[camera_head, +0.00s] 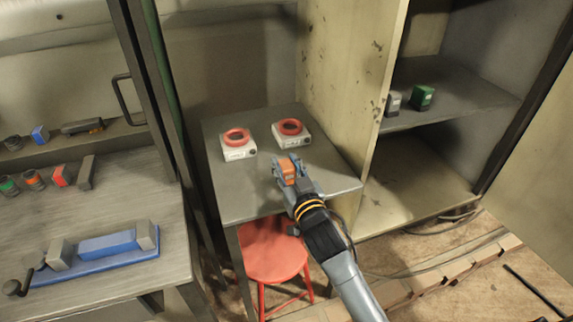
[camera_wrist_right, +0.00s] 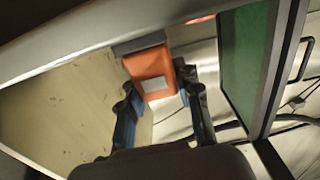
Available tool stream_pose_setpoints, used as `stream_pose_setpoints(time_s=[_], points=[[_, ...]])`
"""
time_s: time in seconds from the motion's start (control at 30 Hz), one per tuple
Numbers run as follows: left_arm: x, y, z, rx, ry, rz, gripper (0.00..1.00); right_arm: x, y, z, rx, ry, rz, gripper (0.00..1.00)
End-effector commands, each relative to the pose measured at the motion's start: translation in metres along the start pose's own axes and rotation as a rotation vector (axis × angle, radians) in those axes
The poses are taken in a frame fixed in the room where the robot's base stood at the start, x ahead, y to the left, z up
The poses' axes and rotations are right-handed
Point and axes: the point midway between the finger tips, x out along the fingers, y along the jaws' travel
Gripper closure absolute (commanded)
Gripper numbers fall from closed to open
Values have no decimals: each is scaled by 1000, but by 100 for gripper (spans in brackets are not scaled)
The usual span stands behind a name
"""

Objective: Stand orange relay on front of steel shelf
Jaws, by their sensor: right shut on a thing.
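The orange relay (camera_head: 287,172) is a small block with an orange body. It is held in my right gripper (camera_head: 296,181), above the front part of the small grey table in the head view. In the right wrist view the relay (camera_wrist_right: 151,72) shows a pale label and a grey end, between the blue-grey fingers of the gripper (camera_wrist_right: 158,100). The steel shelf (camera_head: 455,95) is the grey board inside the open cabinet, right of the gripper and apart from it. My left gripper is not in view.
On the shelf stand a grey block (camera_head: 392,103) and a green block (camera_head: 422,97); its right part is bare. A cream cabinet wall (camera_head: 345,85) stands between table and shelf. Two white devices with red rings (camera_head: 239,142) sit on the grey table (camera_head: 240,200). A red stool (camera_head: 272,252) stands below.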

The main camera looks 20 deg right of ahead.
Motion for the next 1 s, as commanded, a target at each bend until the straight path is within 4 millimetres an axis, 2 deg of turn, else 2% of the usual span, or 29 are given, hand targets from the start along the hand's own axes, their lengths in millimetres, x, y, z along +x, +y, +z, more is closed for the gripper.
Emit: stream_pose_setpoints(time_s=[0.1,0.13,0.23,0.63,0.77,1.0], points=[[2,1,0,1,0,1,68,0,0,3,1,1,0,100],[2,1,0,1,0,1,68,0,0,3,0,0,0,65],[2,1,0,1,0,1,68,0,0,2,0,0,0,45],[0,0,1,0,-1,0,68,-3,0,0,0,0,0,45],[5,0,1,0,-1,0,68,-23,0,2,1,-1,-1,45],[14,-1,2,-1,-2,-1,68,-76,0,3,1,-2,1,45]])
